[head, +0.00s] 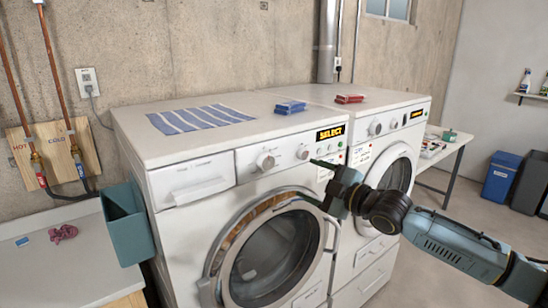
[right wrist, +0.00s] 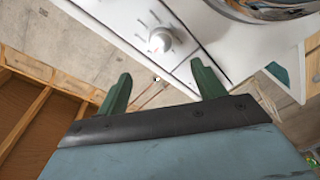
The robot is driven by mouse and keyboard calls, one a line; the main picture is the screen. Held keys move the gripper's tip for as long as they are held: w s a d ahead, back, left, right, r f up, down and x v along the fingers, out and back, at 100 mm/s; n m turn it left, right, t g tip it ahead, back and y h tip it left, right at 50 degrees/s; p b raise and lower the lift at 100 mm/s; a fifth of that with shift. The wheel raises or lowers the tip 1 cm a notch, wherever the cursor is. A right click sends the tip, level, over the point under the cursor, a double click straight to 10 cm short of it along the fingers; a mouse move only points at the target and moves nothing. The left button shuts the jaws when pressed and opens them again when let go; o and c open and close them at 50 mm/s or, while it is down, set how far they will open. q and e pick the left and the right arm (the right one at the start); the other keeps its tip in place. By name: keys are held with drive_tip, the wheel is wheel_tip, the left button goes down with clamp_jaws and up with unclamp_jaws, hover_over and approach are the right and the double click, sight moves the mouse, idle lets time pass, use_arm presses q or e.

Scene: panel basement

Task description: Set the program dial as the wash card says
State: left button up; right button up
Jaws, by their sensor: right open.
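The left washing machine (head: 185,240) has a large round silver dial (head: 265,161) on its front panel, with a smaller knob (head: 302,152) to its right. The large dial also shows in the right wrist view (right wrist: 160,40), beyond the fingertips; its pointer setting is too small to read. A display (head: 331,133) on this machine reads SELECT. My right gripper (head: 316,182) is open and empty, in front of the machine, right of and a little below the large dial, apart from it. Its green fingers show in the wrist view (right wrist: 163,84). My left gripper is not in view.
A second machine (head: 375,225) stands to the right. A striped cloth (head: 200,118), a blue box (head: 290,107) and a red box (head: 349,99) lie on top. A teal bin (head: 128,225) hangs at the left side. The round door (head: 270,255) is below the panel.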

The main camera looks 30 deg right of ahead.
sight(270, 164)
drive_tip(key=shift+p+x, duration=0.75)
drive_tip(key=shift+x, duration=5.85)
drive_tip(key=shift+f, duration=0.15)
drive_tip(key=c, duration=1)
